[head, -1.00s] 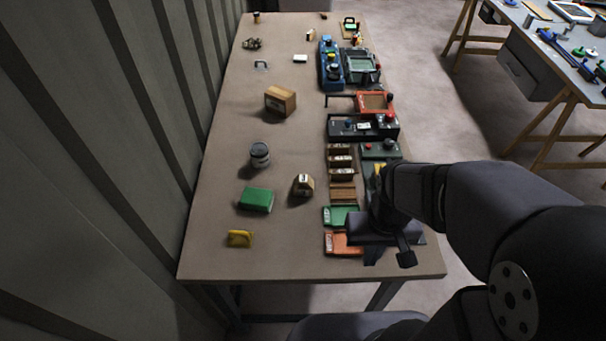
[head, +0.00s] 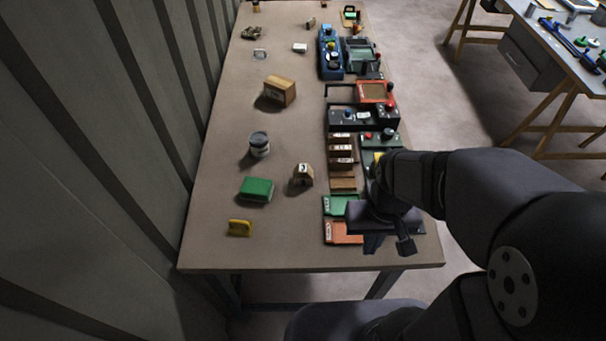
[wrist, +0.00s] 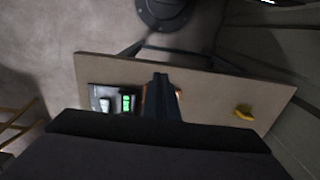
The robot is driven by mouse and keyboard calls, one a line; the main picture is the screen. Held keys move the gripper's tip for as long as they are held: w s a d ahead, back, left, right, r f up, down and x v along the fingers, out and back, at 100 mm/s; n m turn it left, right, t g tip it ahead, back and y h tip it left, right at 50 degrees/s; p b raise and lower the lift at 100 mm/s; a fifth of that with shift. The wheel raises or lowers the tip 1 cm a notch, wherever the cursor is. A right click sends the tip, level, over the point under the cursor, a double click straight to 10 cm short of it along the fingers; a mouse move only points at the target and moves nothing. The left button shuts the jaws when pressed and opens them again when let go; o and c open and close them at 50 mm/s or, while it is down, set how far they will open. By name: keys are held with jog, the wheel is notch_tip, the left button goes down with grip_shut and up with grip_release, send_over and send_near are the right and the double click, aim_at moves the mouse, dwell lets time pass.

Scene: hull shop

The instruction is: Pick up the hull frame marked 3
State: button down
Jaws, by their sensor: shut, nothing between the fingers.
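Several brown wooden pieces with pale labels (head: 341,151) lie in a column along the right side of the table in the head view. A small brown wooden block with a pale label (head: 303,174) stands apart, left of that column. The marks are too small to read, so I cannot tell which is the frame marked 3. My gripper (head: 374,243) is over the near right part of the table, beside the orange and green trays. Its fingers (wrist: 160,92) are together and empty in the wrist view. My arm hides part of the table's right side.
A green tray (head: 334,206) and an orange tray (head: 345,238) lie beside my gripper. A green block (head: 256,188), yellow piece (head: 239,228), grey can (head: 259,144) and cardboard-brown box (head: 280,90) stand left. A corrugated wall (head: 105,120) borders the table's left.

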jog(key=c, duration=0.7)
grip_release()
